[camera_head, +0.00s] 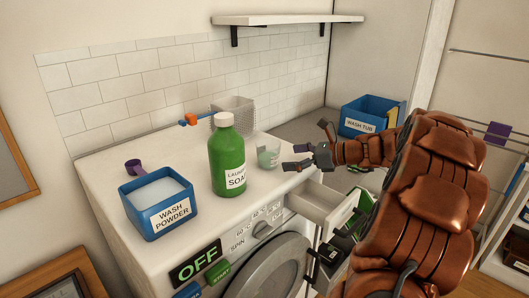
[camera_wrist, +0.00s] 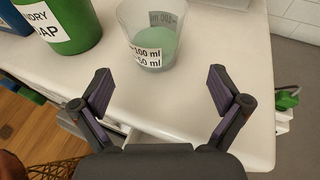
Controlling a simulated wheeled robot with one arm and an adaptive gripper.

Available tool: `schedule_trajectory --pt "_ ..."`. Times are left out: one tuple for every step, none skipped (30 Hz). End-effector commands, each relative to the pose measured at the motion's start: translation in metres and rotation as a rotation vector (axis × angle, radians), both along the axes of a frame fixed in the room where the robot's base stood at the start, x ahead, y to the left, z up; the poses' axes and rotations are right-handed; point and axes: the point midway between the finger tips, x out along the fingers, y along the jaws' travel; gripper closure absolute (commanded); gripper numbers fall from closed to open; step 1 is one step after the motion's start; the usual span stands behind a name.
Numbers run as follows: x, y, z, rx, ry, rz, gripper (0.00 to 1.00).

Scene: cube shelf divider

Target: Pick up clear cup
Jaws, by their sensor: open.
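The clear cup (camera_head: 268,154) stands upright on the white washing machine top, just right of the green laundry soap bottle (camera_head: 228,155). In the wrist view the clear cup (camera_wrist: 153,38) shows volume marks and a pale green content in its lower part. My gripper (camera_head: 302,157) is just right of the cup in the head view. In the wrist view my gripper (camera_wrist: 160,95) is open and empty, its two fingers spread wide on the near side of the cup, apart from it. The cup lies ahead, between the lines of the fingers.
The soap bottle (camera_wrist: 62,22) stands close left of the cup. A blue wash powder box (camera_head: 158,205) and purple scoop (camera_head: 134,166) are farther left. A white mesh basket (camera_head: 233,110) is behind. An open drawer (camera_head: 320,203) juts out below my gripper. A blue wash tub (camera_head: 362,117) stands right.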

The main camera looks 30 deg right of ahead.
Motion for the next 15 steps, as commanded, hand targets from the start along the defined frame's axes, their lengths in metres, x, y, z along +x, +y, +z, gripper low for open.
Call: schedule_trajectory --pt "0.006 0.007 0.000 0.001 0.002 0.007 0.01" --pt "0.009 0.009 -0.001 0.000 0.003 0.009 0.01" --pt "0.012 0.012 -0.002 -0.001 0.003 0.011 0.01" --pt "0.014 0.014 -0.003 -0.001 0.003 0.012 0.01" --pt "0.017 0.016 -0.003 0.000 0.002 0.013 0.01" --pt "0.019 0.019 -0.002 0.000 0.002 0.013 0.01" --pt "0.022 0.021 -0.002 0.000 0.002 0.014 0.01" --pt "0.025 0.023 -0.002 0.001 0.003 0.015 0.01" --pt "0.029 0.027 -0.002 0.001 0.004 0.016 0.01" --pt "0.032 0.030 -0.002 0.001 0.004 0.017 0.01" --pt "0.036 0.033 -0.002 0.001 0.004 0.017 0.01" --pt "0.040 0.037 -0.003 0.002 0.005 0.017 0.01" --pt "0.043 0.039 -0.005 0.003 0.003 0.017 0.01" --pt "0.046 0.041 -0.006 0.002 0.003 0.017 0.01" --pt "0.049 0.042 -0.008 0.003 0.002 0.016 0.01"
